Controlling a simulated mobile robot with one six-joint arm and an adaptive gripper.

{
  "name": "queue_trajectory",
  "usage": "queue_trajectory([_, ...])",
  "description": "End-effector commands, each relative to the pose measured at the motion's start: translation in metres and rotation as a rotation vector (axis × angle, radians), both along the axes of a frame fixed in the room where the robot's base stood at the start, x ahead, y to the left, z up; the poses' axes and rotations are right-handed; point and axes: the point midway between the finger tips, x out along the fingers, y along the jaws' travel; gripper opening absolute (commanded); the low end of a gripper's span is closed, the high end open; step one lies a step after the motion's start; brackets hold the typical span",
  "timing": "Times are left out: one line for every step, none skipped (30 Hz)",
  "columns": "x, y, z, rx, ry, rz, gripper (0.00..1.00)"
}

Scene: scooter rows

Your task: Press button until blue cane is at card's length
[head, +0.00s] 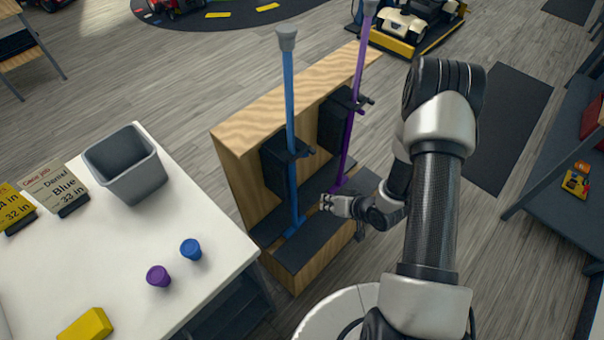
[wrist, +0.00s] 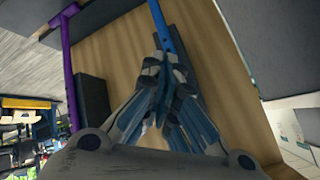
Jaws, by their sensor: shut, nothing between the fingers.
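The blue cane (head: 291,140) stands upright on the left of a wooden stand (head: 232,170), held in a black clamp (head: 280,165), with a grey cap on top. Its blue shaft (wrist: 160,28) also shows in the wrist view, just beyond my fingers. My gripper (head: 326,202) is shut and empty, low beside the blue cane's right side; contact cannot be told. It also shows in the wrist view (wrist: 165,90). The card (head: 68,190) on the white table reads "Daniel, Blue, 33 in". The button cannot be made out. The stand's lower part is partly hidden by my arm.
A purple cane (head: 352,120) stands on the right of the same stand. The white table (head: 110,260) holds a grey bin (head: 122,165), a yellow card (head: 15,208), a blue cup (head: 191,250), a purple cup (head: 158,276) and a yellow block (head: 85,325). A dark shelf (head: 560,215) stands right.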

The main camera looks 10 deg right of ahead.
Motion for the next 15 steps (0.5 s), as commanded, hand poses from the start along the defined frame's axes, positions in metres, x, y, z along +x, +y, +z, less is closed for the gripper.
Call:
queue_trajectory([-0.0008,0.0008,-0.0015,0.007,-0.001,-0.001,0.00])
queue_trajectory([-0.0009,0.0013,-0.0018,0.009,-0.002,-0.001,0.00])
queue_trajectory([-0.0010,0.0015,-0.0020,0.011,-0.002,-0.001,0.00])
queue_trajectory([-0.0009,0.0016,-0.0019,0.011,-0.003,-0.001,0.00])
queue_trajectory([-0.0009,0.0015,-0.0018,0.011,-0.003,-0.001,0.00])
queue_trajectory([-0.0008,0.0014,-0.0017,0.010,-0.002,-0.001,0.00])
queue_trajectory([-0.0009,0.0014,-0.0017,0.010,-0.002,-0.001,0.00])
queue_trajectory([-0.0009,0.0014,-0.0017,0.010,-0.002,-0.001,0.00])
queue_trajectory([-0.0008,0.0013,-0.0017,0.009,-0.002,-0.002,0.00])
queue_trajectory([-0.0008,0.0013,-0.0017,0.009,-0.002,-0.002,0.00])
queue_trajectory([-0.0006,0.0014,-0.0016,0.009,-0.002,-0.001,0.00])
queue_trajectory([-0.0002,0.0017,-0.0016,0.009,-0.002,-0.001,0.00])
queue_trajectory([0.0006,0.0022,-0.0017,0.009,-0.002,-0.001,0.00])
queue_trajectory([0.0015,0.0031,-0.0016,0.008,-0.003,0.000,0.00])
queue_trajectory([0.0035,0.0043,-0.0017,0.008,-0.003,0.000,0.00])
